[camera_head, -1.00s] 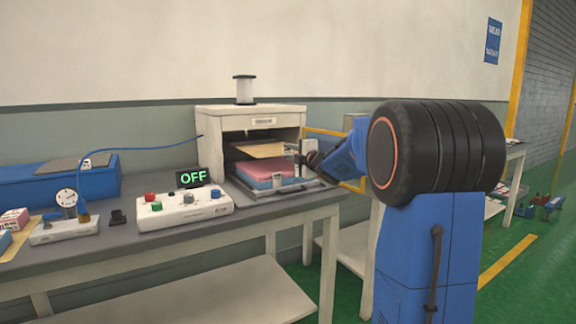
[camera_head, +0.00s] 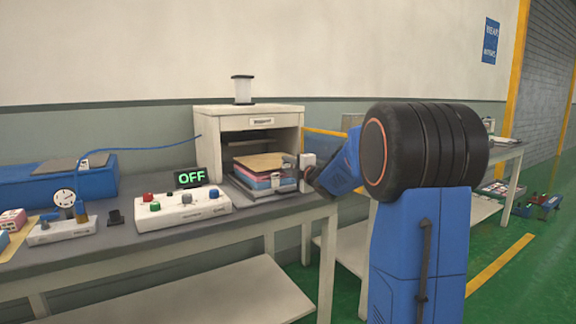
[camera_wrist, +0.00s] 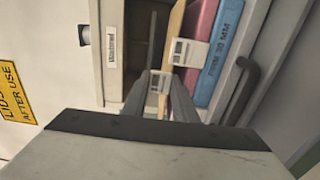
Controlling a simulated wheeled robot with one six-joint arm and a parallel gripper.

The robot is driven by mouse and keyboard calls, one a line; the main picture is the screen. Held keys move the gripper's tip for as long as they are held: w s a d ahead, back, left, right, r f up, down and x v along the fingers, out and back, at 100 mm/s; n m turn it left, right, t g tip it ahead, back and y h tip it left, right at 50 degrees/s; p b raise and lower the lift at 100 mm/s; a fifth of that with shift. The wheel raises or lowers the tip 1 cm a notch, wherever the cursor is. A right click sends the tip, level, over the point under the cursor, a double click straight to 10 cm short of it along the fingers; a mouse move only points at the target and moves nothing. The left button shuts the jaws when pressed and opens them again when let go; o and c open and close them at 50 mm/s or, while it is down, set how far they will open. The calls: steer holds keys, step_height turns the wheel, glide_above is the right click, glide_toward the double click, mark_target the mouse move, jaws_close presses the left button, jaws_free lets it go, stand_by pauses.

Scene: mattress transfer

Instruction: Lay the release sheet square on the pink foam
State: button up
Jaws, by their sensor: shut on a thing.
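The release sheet (camera_head: 258,161) is a thin tan sheet inside the white cabinet. It lies over the pink foam (camera_head: 252,176), very close to its top; I cannot tell if it rests fully on it. It looks slightly turned against the foam in the head view. My gripper (camera_head: 291,160) is shut on the sheet's near right edge. In the wrist view the fingers (camera_wrist: 163,88) reach the tan sheet (camera_wrist: 175,28), beside the pink foam (camera_wrist: 200,25). A blue foam layer (camera_wrist: 223,45) lies under the pink one. The sheet's far edge is hard to see.
A tray (camera_head: 262,194) with a handle lies under the foam. A control box (camera_head: 180,208) and an OFF display (camera_head: 191,178) stand to the left. The bench front is close.

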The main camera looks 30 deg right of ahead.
steer(key=shift+f, duration=0.3)
steer(key=o, duration=1.1)
steer(key=shift+c, duration=0.2)
